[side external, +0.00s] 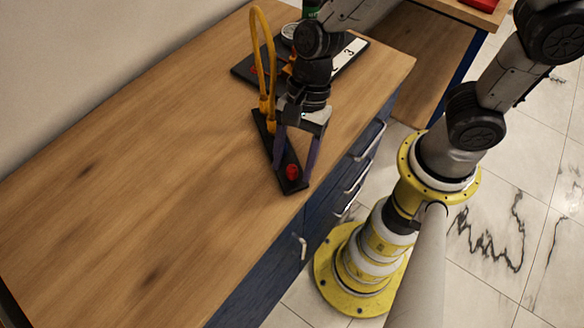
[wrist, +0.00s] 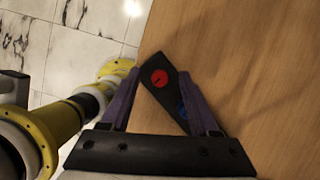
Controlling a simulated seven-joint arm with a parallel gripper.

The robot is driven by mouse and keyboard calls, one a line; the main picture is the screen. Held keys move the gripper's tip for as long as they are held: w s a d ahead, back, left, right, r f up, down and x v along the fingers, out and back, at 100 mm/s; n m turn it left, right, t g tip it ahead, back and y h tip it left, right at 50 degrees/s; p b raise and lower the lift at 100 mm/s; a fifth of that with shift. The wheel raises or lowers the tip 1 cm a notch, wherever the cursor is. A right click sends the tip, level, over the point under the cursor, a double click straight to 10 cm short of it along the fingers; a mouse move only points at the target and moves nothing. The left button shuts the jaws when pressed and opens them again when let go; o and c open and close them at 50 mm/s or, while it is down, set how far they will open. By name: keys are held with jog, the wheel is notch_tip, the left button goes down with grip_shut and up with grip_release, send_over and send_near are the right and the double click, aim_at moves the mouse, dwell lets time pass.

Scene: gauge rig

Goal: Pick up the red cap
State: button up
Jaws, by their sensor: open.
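The red cap (side external: 292,172) sits near the front end of a narrow black base (side external: 262,127) on the wooden bench. In the wrist view the red cap (wrist: 159,77) is round and lies beyond the fingertips, near the tip of the black base (wrist: 150,97). My gripper (side external: 296,172) is open, with its purple fingers pointing down around the front part of the base. In the wrist view the fingers of my gripper (wrist: 160,72) stand on both sides of the base. Whether they touch anything, I cannot tell.
A yellow cable loop (side external: 258,55) rises from the back of the base. A blue round part (wrist: 183,112) shows on the base in the wrist view. A black board with a white label (side external: 350,57) lies behind my gripper. The bench (side external: 130,190) is clear to the left.

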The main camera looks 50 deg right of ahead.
grip_shut()
jog(key=shift+r, duration=0.1)
dwell(0.4)
